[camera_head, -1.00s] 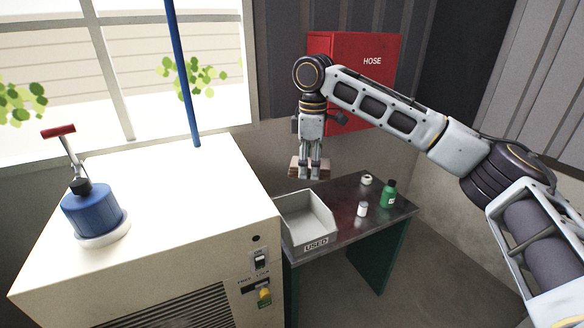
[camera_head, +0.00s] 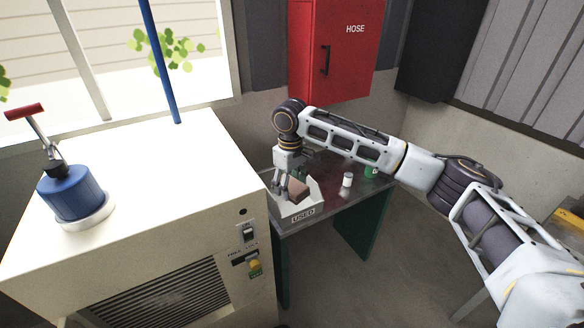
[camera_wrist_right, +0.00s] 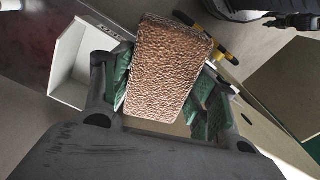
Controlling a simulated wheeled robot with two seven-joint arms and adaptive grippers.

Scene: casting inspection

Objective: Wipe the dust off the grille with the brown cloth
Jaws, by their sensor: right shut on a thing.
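The brown cloth (camera_head: 299,190), a thick folded pad with a rough surface, is held in my right gripper (camera_head: 290,186). In the right wrist view the cloth (camera_wrist_right: 168,68) sits between the green finger pads of my right gripper (camera_wrist_right: 165,85), which is shut on it. The grille (camera_head: 165,298), dark with slanted slats, is on the front of the cream machine, low in the head view and partly cut off. Dust on it cannot be made out. The cloth is to the right of the grille, apart from it. My left gripper is out of view.
The grey USED tray (camera_head: 312,207) on the dark side table (camera_head: 340,205) is behind the cloth. A white bottle (camera_head: 347,180) and a partly hidden green bottle (camera_head: 370,172) stand there. A blue pump (camera_head: 72,195) stands on the machine (camera_head: 150,165).

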